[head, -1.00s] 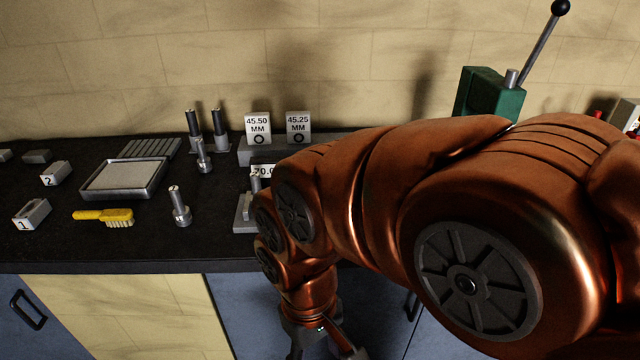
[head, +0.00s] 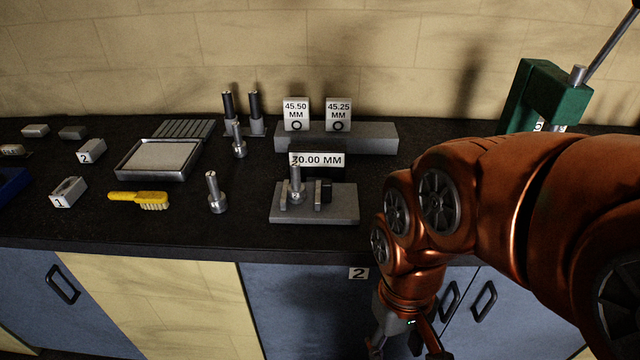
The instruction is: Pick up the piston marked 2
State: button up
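Several grey metal pistons stand upright on the dark bench. Another piston (head: 296,187) stands in a fixture (head: 342,207) before a sign ending in "0.00 MM". A block marked 2 (head: 91,151) and one marked 1 (head: 68,192) lie at left. My gripper (head: 404,352) hangs low in front of the cabinets, below the bench top. Its fingers look spread and empty; the tips are cut off.
A grey tray (head: 128,172) and a yellow brush (head: 140,199) lie at left. Signs reading 45.50 and 45.25 MM stand on a long bar (head: 375,138). A green press (head: 545,95) stands at right.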

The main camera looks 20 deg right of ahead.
aim_at(296, 195)
jog(key=u, duration=2.45)
jog(key=i, duration=1.45)
jog(key=z, duration=2.85)
